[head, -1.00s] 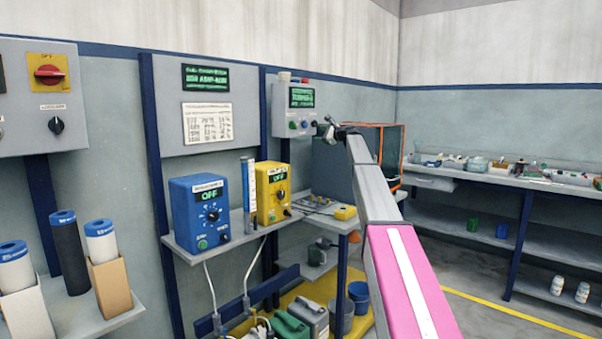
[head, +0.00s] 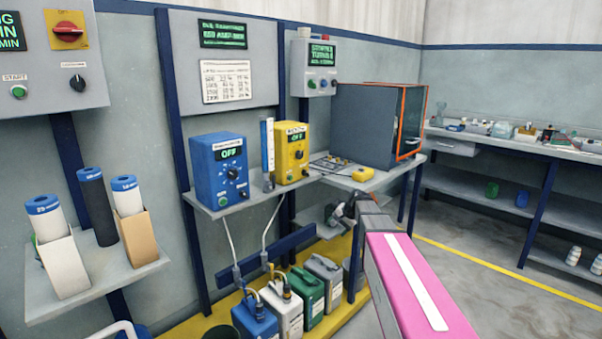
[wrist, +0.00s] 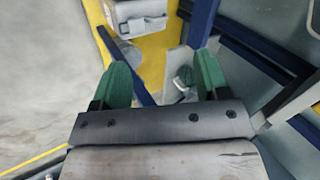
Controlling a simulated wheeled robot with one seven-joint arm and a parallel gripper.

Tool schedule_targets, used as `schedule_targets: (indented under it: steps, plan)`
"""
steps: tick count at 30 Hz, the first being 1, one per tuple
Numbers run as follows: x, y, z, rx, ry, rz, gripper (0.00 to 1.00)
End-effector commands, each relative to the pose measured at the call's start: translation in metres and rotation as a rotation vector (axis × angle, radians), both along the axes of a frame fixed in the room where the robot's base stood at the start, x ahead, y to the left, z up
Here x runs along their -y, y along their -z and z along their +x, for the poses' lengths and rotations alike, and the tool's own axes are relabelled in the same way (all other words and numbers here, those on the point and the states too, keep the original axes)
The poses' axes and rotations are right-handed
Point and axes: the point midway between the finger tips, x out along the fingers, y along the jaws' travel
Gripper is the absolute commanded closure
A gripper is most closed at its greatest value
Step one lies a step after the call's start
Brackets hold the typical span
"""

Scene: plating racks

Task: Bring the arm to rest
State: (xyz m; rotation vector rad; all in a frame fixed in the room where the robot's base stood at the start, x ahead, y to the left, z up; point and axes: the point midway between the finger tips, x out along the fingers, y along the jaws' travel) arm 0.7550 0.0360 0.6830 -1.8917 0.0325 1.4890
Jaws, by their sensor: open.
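My arm, pink and grey, reaches forward from the lower right in the head view. My gripper (head: 340,212) is low at the arm's far end, below the small bench with the dark cabinet, and looks small there. In the wrist view my gripper (wrist: 165,88) shows two green fingers set wide apart, with nothing between them that it holds. A navy post and part of a yellow floor tray show beyond the fingers.
Several jugs, including a green one (head: 307,298), stand on the yellow floor tray (head: 200,328). Blue and yellow power units (head: 218,170) sit on a shelf. Open floor (head: 480,290) lies right.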

Motion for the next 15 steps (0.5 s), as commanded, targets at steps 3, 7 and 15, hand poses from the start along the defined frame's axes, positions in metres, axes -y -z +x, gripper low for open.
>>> schedule_targets:
  steps: [3, 7, 15]
  plan:
    - [0.004, 0.039, -0.081, -0.046, -0.118, -0.134, 0.32]
    - [0.013, 0.073, -0.157, -0.103, -0.261, -0.276, 0.32]
    - [0.032, 0.106, -0.264, -0.203, -0.493, -0.470, 0.32]
